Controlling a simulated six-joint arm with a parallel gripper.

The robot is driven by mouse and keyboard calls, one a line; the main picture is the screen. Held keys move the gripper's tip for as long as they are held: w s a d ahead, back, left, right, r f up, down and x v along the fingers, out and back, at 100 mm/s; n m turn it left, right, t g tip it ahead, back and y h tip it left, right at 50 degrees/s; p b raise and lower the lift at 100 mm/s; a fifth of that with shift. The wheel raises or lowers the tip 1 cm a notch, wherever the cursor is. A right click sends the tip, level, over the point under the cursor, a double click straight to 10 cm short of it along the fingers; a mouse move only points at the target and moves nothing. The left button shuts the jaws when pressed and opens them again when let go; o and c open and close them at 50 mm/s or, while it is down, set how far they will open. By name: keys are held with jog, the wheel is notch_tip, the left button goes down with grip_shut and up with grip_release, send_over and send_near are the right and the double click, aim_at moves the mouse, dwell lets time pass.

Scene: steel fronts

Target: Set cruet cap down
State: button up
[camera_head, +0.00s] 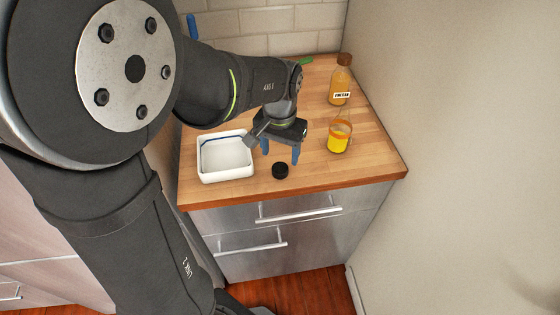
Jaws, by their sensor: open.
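The black cap (280,170) sits on the wooden counter near its front edge, to the right of the white tray. My gripper (280,154) is open, its blue fingers pointing down just above and behind the cap. I see nothing between the fingers, and the cap looks apart from them. A glass cruet with yellow liquid (338,138) stands on the counter to the right of my gripper. An orange band shows round its upper part.
A white rectangular tray (203,178) stands to the left of the cap. A labelled bottle with a brown top (341,80) stands at the back right by the wall. A green item (306,60) lies at the back. The counter's front right is clear; steel drawers (300,225) are below.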

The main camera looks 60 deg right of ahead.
aim_at(280, 168)
notch_tip(280, 168, up, 6)
jog(key=shift+r, duration=0.2)
jog(key=shift+f, duration=0.1)
notch_tip(280, 168, down, 12)
jog(key=shift+r, duration=1.55)
